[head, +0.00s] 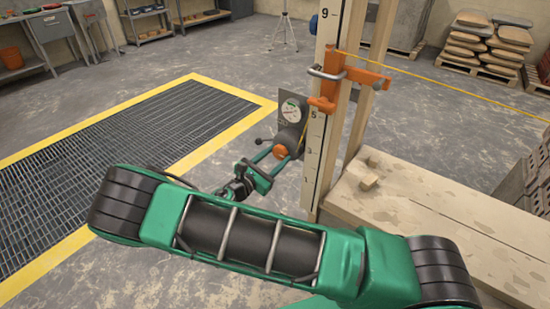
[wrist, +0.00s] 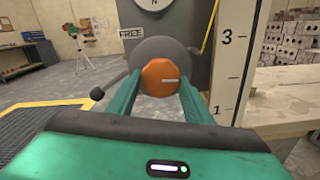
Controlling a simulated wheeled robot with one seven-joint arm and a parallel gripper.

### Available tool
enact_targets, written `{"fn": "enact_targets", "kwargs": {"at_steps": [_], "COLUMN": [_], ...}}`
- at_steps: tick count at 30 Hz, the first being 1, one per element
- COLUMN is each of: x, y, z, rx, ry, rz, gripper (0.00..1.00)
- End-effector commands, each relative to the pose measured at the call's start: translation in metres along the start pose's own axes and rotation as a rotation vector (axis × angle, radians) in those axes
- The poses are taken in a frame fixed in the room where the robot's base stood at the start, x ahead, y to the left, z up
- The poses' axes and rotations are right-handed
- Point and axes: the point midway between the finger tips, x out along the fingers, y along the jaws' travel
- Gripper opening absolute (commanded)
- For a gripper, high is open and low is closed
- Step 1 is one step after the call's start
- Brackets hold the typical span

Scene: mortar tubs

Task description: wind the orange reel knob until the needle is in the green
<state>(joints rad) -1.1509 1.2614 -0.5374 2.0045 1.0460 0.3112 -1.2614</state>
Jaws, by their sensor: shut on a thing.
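The orange reel knob (head: 281,151) sits on the front of a dark grey reel (head: 291,137) beside the numbered post. In the wrist view the knob (wrist: 162,77) is in the middle, with a small pale mark on its face. My gripper (head: 271,158) reaches it from the lower left, and its two green fingers (wrist: 161,95) lie on either side of the knob, shut on it. The round dial (head: 291,110) is above the reel on a grey plate. It has a green part, but its needle is too small to read. In the wrist view only the dial's bottom edge (wrist: 154,3) shows.
A crank handle (wrist: 98,93) sticks out left of the reel. The numbered post (head: 318,120) stands close on the right, with an orange bracket (head: 350,72) and a yellow line. A wooden bench (head: 430,215) is at right. A floor grating (head: 110,150) lies left.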

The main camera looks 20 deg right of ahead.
Motion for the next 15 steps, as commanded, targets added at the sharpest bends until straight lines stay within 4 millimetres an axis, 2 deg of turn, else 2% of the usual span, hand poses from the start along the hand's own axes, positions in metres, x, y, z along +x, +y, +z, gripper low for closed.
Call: {"fn": "enact_targets", "kwargs": {"at_steps": [15], "x": [-0.001], "y": [0.0035], "z": [0.0006], "rx": [0.436], "ry": [0.003], "rz": [0.002], "gripper": [0.24]}}
